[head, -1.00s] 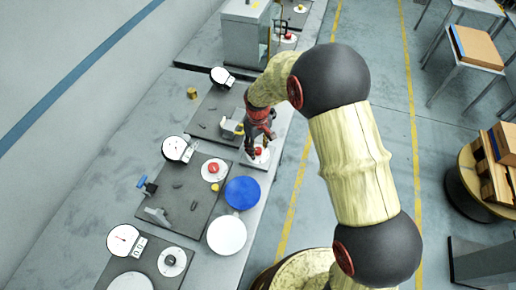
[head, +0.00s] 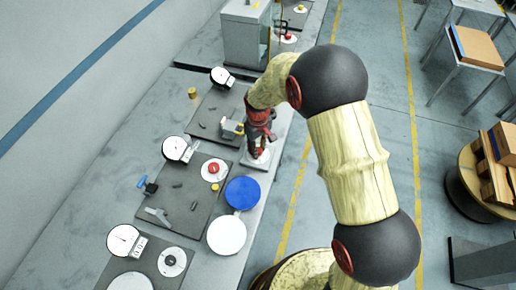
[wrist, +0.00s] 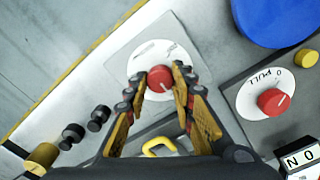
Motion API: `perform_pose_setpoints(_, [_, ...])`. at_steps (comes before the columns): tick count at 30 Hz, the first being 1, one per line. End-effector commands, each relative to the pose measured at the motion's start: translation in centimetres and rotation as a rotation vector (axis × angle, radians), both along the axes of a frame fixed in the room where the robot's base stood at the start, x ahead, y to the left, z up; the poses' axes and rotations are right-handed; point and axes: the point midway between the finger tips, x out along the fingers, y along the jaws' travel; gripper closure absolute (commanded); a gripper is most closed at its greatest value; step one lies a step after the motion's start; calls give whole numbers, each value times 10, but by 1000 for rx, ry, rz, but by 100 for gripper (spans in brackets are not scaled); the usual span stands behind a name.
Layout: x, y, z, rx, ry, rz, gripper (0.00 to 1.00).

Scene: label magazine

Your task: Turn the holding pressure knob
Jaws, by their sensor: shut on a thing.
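A red knob (wrist: 160,78) with a pale pointer line sits on a white round dial on a light square plate. My gripper (wrist: 163,88) has its fingers closed around this knob, one on each side. In the head view my gripper (head: 258,152) is down at the right edge of the bench and hides the knob; part of the white plate (head: 254,162) shows below it. The lettering on the dial is too small to read, so I cannot confirm its name.
Another red knob (wrist: 273,102), marked "0 PULL", is to the right, near a blue disc (wrist: 280,18) and a yellow button (wrist: 306,58). A yellow handle (wrist: 158,146) lies near my fingers. Dial gauges (head: 178,148) stand along the bench. The floor aisle (head: 310,190) is clear.

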Motion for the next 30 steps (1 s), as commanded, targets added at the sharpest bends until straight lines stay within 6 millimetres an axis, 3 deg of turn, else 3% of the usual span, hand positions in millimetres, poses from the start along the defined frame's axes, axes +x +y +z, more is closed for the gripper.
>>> perform_pose_setpoints(9, [0,0,0,0,0,-24,100])
perform_pose_setpoints(21, [0,0,0,0,0,-387,100])
perform_pose_setpoints(30, [0,0,0,0,0,-454,100])
